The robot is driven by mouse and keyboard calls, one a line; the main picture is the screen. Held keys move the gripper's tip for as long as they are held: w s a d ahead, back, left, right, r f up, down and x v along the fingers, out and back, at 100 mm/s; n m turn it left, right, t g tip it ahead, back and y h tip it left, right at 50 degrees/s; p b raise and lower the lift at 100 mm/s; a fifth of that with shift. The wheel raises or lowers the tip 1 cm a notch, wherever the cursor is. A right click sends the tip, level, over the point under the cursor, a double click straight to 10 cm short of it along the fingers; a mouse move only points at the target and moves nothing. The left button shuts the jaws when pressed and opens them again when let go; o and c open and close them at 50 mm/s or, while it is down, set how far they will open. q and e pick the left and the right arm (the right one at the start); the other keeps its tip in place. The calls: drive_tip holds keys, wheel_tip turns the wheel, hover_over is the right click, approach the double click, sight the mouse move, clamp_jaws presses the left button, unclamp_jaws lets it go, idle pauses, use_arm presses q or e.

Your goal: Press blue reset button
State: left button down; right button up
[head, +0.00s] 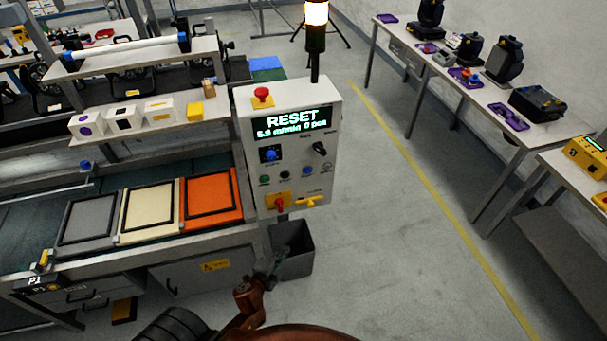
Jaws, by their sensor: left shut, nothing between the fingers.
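The grey control box (287,140) stands upright at the end of the bench, and its lit display (292,121) reads RESET. The small blue button (307,170) is in the lower row of the panel, right of a black button (285,175) and a green one (264,180). A larger blue knob (270,155) sits above that row. My left gripper (279,258) is shut and empty. It appears below the panel, in front of the dark bin, apart from the button. My right gripper is not in view.
A red emergency button (262,94) tops the box, with a lit signal lamp (316,14) behind. A red-and-yellow switch (278,202) and yellow handle (311,201) jut from its lower face. A dark bin (297,250) stands below. Open floor (400,250) lies to the right.

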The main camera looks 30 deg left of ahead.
use_arm(q)
drive_tip(key=d+r+m+t+p, duration=0.1)
drive_tip(key=d+r+m+t, duration=0.1)
drive_tip(key=r, duration=1.2)
drive_tip(key=w+d+r+m+t+p, duration=0.1)
drive_tip(key=d+r+m+t, duration=0.1)
drive_tip(key=r, duration=1.3)
drive_tip(key=shift+w+m+t+h, duration=0.3)
drive_tip(key=shift+m+t+h, duration=0.1)
drive_tip(key=shift+t, duration=0.2)
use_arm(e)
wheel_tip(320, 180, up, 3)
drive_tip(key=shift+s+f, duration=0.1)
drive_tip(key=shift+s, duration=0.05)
use_arm(q)
drive_tip(key=shift+w, duration=0.15)
drive_tip(key=p, duration=0.2)
approach(311, 171)
drive_tip(key=w+d, duration=0.3)
drive_tip(key=shift+w+a+f, duration=0.1)
drive_tip(key=shift+w+a, duration=1.35)
drive_tip(key=shift+a, duration=0.15)
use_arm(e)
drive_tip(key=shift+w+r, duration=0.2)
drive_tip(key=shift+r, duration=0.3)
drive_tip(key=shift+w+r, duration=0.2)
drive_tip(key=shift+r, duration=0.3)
